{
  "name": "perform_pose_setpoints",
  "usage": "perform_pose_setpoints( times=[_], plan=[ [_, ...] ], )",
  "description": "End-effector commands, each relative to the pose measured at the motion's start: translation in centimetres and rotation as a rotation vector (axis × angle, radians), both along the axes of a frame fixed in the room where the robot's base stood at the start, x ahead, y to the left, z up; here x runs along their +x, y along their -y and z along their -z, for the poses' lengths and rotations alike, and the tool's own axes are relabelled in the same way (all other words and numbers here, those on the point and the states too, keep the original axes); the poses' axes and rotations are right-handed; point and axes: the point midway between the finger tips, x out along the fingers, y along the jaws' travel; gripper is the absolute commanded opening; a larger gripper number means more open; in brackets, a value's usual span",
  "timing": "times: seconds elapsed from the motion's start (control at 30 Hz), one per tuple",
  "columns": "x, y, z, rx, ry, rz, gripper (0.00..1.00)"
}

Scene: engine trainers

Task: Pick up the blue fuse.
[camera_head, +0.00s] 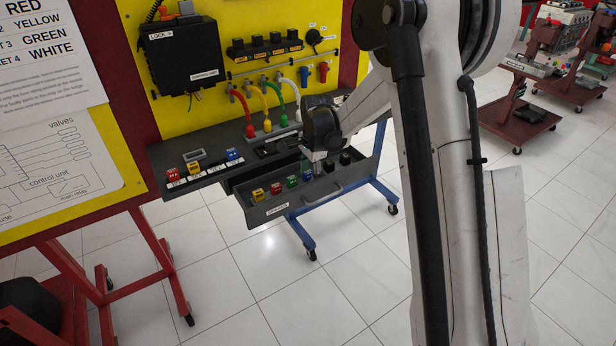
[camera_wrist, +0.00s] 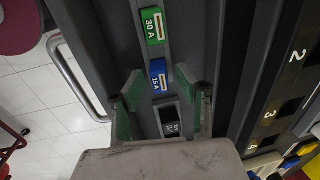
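The blue fuse (camera_wrist: 159,75), marked 15 A, sits in the open drawer (camera_head: 258,215), between a green 30 A fuse (camera_wrist: 153,26) and a black fuse (camera_wrist: 171,121). It also shows in the head view (camera_head: 307,175), just below my gripper (camera_head: 316,158). In the wrist view my gripper (camera_wrist: 160,88) is open, with its green-padded fingers on either side of the fuse row near the blue and black fuses. Contact with the blue fuse cannot be told. Another blue fuse (camera_head: 233,154) stands on the bench top at the left.
A yellow fuse (camera_head: 258,194) and a red fuse (camera_head: 276,188) share the drawer, with black fuses (camera_head: 345,158) at its right. The drawer handle (camera_wrist: 75,78) runs along the front. Coloured cables (camera_head: 270,105) rise behind on the bench.

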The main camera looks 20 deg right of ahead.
Motion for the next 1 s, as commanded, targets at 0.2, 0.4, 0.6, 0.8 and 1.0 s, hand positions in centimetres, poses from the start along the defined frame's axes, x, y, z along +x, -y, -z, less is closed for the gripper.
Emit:
perform_pose_setpoints(
  times=[0.2,0.4,0.6,0.8,1.0],
  plan=[
    [0.0,0.0,0.0,0.0,0.0,0.0,0.03],
    [0.0,0.0,0.0,0.0,0.0,0.0,0.03],
    [0.0,0.0,-0.4,0.0,0.0,0.0,0.03],
    [0.0,0.0,-2.4,0.0,0.0,0.0,0.03],
    [-1.2,-2.0,-5.5,0.0,0.0,-0.003,0.03]
  ],
)
